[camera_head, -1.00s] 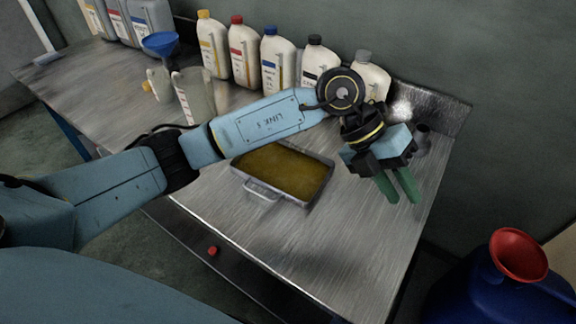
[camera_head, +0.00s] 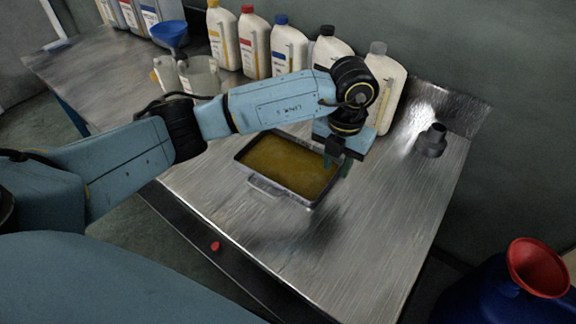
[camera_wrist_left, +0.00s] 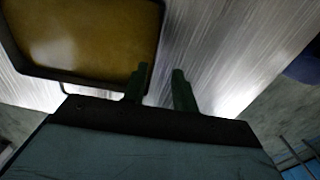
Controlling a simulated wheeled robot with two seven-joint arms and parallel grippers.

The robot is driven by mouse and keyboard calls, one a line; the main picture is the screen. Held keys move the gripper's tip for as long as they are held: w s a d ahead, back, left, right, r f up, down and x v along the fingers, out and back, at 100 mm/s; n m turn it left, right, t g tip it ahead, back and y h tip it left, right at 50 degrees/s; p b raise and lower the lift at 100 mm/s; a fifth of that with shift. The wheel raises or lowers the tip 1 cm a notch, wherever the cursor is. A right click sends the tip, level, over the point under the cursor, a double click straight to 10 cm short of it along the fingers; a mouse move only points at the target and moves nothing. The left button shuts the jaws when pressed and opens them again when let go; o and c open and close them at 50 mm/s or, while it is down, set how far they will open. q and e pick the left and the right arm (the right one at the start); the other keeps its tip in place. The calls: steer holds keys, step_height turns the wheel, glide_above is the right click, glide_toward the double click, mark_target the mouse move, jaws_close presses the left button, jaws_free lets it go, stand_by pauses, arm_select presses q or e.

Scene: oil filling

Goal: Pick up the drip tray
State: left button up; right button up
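The drip tray (camera_head: 266,187) is a shallow grey rectangular pan with brownish-yellow oil in it and a handle on its near side. It lies flat on the metal workbench. My left gripper (camera_head: 337,165) is at the tray's right edge in the head view, fingers pointing down. In the left wrist view the tray (camera_wrist_left: 75,77) fills the upper left, and the two green fingers (camera_wrist_left: 160,88) stand apart with nothing visible between them. One finger is close to the tray's rim; I cannot tell whether it touches. My right gripper is not in view.
Several oil jugs (camera_head: 290,48) line the back of the workbench (camera_head: 385,215). A blue funnel (camera_head: 167,36) and clear jugs (camera_head: 200,76) stand at the back left. A dark fitting (camera_head: 432,140) stands at the right. A blue drum with a red funnel (camera_head: 540,266) is at lower right.

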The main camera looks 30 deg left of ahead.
arm_select(q)
steer(key=f, duration=0.5)
steer(key=shift+s+a+b, duration=0.2)
steer(key=shift+a+b, duration=0.15)
steer(key=shift+b, duration=0.05)
steer(key=shift+f, duration=0.1)
steer(key=c, duration=0.5)
jaws_close()
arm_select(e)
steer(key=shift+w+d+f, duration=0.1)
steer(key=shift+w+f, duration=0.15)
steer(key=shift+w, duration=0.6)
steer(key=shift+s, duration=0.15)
